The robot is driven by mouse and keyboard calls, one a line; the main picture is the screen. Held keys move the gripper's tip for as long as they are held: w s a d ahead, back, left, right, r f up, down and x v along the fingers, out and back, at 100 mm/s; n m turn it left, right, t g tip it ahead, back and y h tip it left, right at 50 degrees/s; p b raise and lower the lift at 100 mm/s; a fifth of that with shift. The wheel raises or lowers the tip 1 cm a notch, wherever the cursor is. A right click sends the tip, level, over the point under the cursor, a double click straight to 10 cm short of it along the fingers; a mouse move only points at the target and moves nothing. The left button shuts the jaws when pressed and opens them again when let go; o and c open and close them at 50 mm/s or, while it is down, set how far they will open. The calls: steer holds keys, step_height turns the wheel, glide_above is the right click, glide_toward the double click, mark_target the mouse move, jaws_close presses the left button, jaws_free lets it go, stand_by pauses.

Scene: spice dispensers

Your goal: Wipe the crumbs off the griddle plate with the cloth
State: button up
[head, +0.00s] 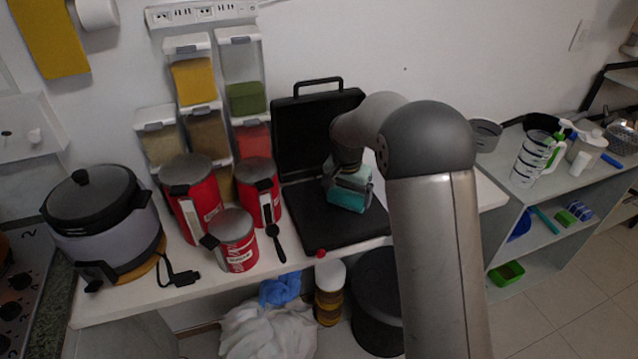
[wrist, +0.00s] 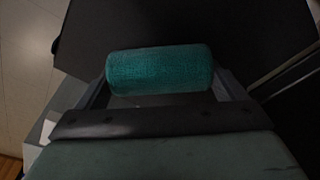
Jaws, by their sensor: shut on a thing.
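A black griddle (head: 312,217) lies open on the white counter, with its lid (head: 297,130) standing up at the back. My gripper (head: 347,184) is over the right part of the lower plate, shut on a teal cloth (head: 348,200). The cloth looks like a rolled pad and also shows between the fingers in the wrist view (wrist: 160,70). It is at or just above the plate; I cannot tell whether it touches. I cannot make out crumbs on the dark plate. My arm hides the area to the right of the griddle.
A rice cooker (head: 100,220) is at the far left. Spice dispensers (head: 200,110) hang on the wall behind. A small red knob (head: 321,253) is at the griddle's front edge.

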steer(key=shift+w+d, duration=0.25)
steer(key=shift+d, duration=0.35)
steer(key=shift+w+d, duration=0.25)
steer(key=shift+d, duration=0.4)
steer(key=shift+w+d, duration=0.25)
steer(key=shift+d, duration=0.35)
steer(key=shift+w+d+r+p, duration=0.1)
steer(key=shift+d+r+p, duration=0.05)
steer(key=shift+d+p, duration=0.15)
step_height(320, 180, up, 8)
steer(key=p, duration=0.4)
